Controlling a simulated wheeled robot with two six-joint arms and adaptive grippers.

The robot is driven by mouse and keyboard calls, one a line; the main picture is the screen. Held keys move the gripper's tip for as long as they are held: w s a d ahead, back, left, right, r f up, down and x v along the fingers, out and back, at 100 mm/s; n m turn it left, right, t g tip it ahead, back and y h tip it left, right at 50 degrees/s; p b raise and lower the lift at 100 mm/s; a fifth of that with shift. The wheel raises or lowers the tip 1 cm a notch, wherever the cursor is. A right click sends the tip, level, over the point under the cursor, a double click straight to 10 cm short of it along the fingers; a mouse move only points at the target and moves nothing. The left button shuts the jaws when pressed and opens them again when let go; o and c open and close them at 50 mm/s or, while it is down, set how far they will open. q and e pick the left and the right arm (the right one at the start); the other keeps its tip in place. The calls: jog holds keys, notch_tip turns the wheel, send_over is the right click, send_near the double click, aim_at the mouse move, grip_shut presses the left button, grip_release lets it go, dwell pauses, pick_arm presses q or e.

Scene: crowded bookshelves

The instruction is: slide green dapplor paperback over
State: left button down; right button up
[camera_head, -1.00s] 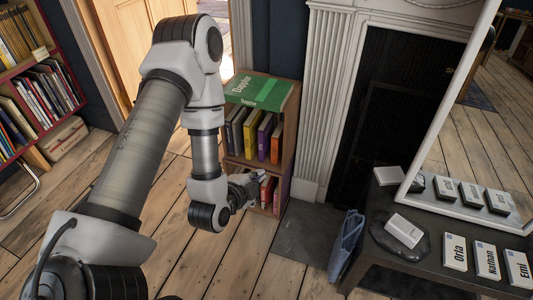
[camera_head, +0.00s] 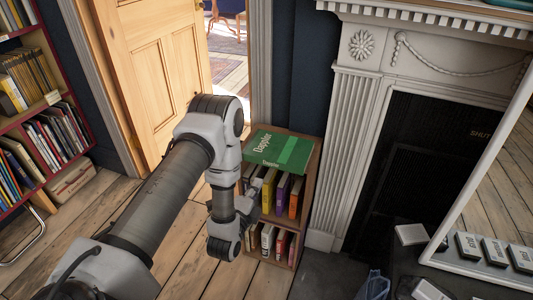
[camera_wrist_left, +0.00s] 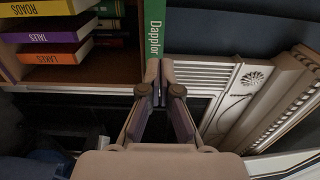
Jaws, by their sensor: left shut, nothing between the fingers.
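The green Dapplor paperback (camera_head: 280,151) lies flat on top of the small wooden bookcase, its spine facing me. Its spine (camera_wrist_left: 154,30) runs up the upper middle of the left wrist view. My left gripper (camera_head: 260,184) is shut and empty in front of the bookcase, below the paperback's front edge in the head view. In the wrist view its fingertips (camera_wrist_left: 158,76) meet just beyond the lettered end of the green spine. I cannot tell whether they touch it. My right gripper is not in view.
The small bookcase (camera_head: 312,185) holds upright books on two shelves, including a yellow book (camera_head: 269,190). The white fireplace surround (camera_head: 350,140) stands close on its right. A dark low table (camera_head: 470,285) with small white boxes is at lower right. Open floor lies in front.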

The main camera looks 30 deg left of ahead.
aim_at(270, 162)
pick_arm(q)
jog(key=x, duration=0.7)
jog(key=shift+w+f+b, duration=0.1)
jog(key=shift+f+b, duration=0.05)
jog(key=shift+b, duration=0.25)
jog(key=shift+w+a, duration=0.2)
jog(key=shift+w, duration=0.45)
jog(key=x, duration=0.5)
jog(key=shift+w+a, duration=0.1)
jog(key=shift+w, duration=0.05)
